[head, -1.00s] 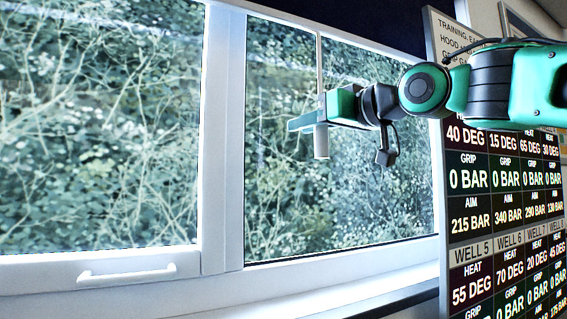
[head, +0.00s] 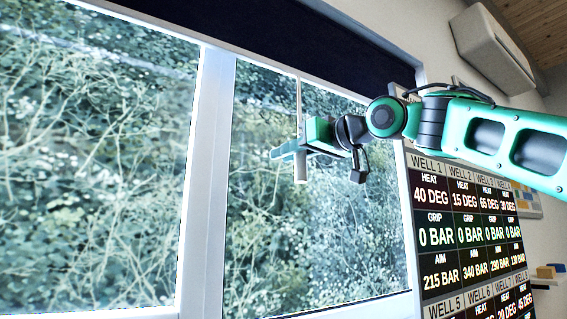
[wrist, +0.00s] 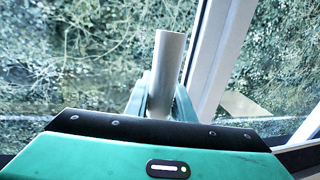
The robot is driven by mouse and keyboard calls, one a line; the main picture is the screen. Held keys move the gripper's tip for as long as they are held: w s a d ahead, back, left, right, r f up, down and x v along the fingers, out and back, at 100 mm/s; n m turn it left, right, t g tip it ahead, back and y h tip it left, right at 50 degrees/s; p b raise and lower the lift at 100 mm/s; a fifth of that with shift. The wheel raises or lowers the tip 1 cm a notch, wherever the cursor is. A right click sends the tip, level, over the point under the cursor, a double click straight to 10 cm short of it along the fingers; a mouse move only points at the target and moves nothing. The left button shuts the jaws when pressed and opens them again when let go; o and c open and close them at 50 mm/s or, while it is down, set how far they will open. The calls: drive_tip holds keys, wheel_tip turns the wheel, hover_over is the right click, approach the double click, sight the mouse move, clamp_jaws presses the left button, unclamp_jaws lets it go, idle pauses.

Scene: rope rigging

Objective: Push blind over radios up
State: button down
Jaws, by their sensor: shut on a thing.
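The blind (head: 285,38) is a dark band across the top of the window, with clear glass below it. A thin pale cord (head: 299,105) hangs from its lower edge in front of the right pane. A grey cylindrical pull (head: 300,170) is at the cord's lower end. My gripper (head: 294,151) is shut on this pull, which stays upright and sticks out below the fingers. In the wrist view the pull (wrist: 168,62) stands between the fingers, its lower part hidden by them and the gripper body.
A white window post (head: 211,180) stands left of my gripper. A board of well readings (head: 465,220) stands to the right, below my arm. An air conditioner (head: 490,48) hangs on the upper right wall. The space before the right pane is open.

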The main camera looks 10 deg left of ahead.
drive_tip(key=c, duration=1.5)
unclamp_jaws()
drive_tip(key=shift+d+r, duration=0.45)
drive_tip(key=shift+c, duration=0.2)
drive_tip(key=v, duration=1)
drive_tip(key=shift+s+f, duration=0.15)
drive_tip(key=shift+f, duration=0.2)
drive_tip(key=shift+d+f, duration=0.1)
drive_tip(key=shift+d, duration=0.05)
